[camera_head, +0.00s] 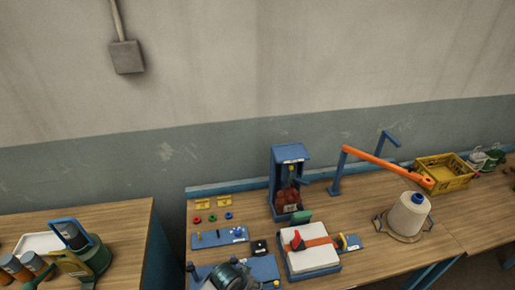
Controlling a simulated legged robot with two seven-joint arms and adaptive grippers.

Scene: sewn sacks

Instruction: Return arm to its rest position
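An orange arm (385,165) slopes down to the right from the top of a blue post (337,172) at the back of the middle table. Its round lower end is in front of the yellow crate and above the white thread cone (408,214). I cannot tell whether it touches the crate. A second blue bracket (390,138) stands behind the orange arm. Neither of my grippers can be made out in the head view.
The wooden table (365,255) holds a blue stand (289,155) with red items, a white pad (312,258) with an orange strip, blue plates (220,237) and a yellow crate (444,172). A gap separates it from the left table (120,220), which holds cylinders. A wall is behind.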

